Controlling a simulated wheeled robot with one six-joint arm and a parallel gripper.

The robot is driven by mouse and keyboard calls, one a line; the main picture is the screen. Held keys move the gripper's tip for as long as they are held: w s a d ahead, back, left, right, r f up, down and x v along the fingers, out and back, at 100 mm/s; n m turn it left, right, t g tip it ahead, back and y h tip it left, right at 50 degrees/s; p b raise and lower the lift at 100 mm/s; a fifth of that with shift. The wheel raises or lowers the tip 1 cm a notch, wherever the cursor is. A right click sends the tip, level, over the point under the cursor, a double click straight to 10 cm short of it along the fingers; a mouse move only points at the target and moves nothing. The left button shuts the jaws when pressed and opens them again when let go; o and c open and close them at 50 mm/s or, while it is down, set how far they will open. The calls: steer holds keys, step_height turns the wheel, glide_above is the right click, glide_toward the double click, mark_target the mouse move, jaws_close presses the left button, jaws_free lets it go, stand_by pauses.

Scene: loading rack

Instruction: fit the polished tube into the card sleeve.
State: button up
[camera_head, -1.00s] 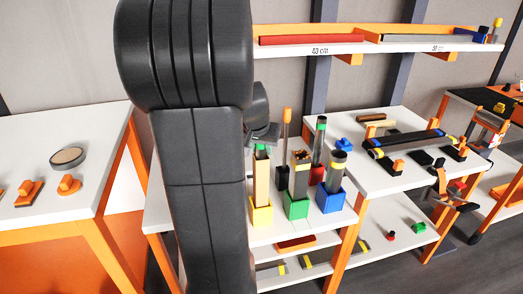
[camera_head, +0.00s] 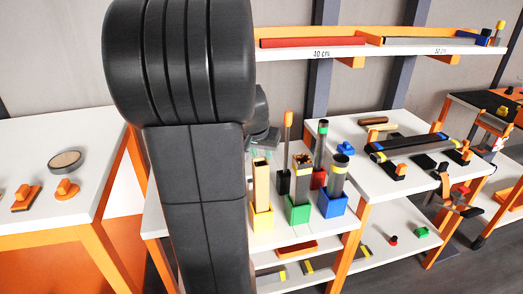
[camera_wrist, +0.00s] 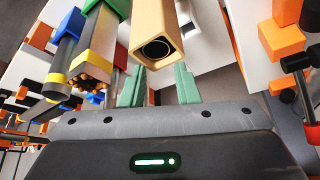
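A tan square tube (camera_head: 261,187) with a round dark bore stands upright in a yellow holder (camera_head: 262,219); I take it for the card sleeve. Its open end (camera_wrist: 157,48) faces the wrist camera. A grey shiny tube (camera_head: 338,179) with a yellow band stands in a blue holder (camera_head: 333,205); it may be the polished tube, and it shows in the wrist view too (camera_wrist: 66,55). My gripper (camera_wrist: 160,85) is open and empty, its greenish fingers apart near the tan tube's end. Whether they touch it is unclear. In the head view my arm mostly hides the gripper.
A green holder (camera_head: 297,211) with a yellow-banded tube, a red holder (camera_head: 318,180) with a dark tube and a black holder (camera_head: 283,183) with an orange-handled tool stand close by. A shelf (camera_head: 400,50) runs behind. A white table (camera_head: 50,210) is at left.

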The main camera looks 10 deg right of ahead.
mark_target(262, 163)
steer(key=shift+o, duration=0.6)
steer(key=p+v, duration=0.2)
steer(key=v, duration=1.1)
steer(key=shift+r, duration=0.2)
steer(key=shift+g, duration=0.4)
steer(key=b+x, duration=0.1)
steer(key=x, duration=0.7)
steer(key=b+x, duration=0.1)
steer(key=x, duration=0.8)
steer(key=shift+s+a+f, duration=0.1)
steer(key=shift+a+f, duration=0.1)
steer(key=shift+f, duration=0.25)
steer(key=shift+r+p, duration=0.35)
steer(key=shift+r, duration=0.1)
steer(key=shift+f, duration=0.15)
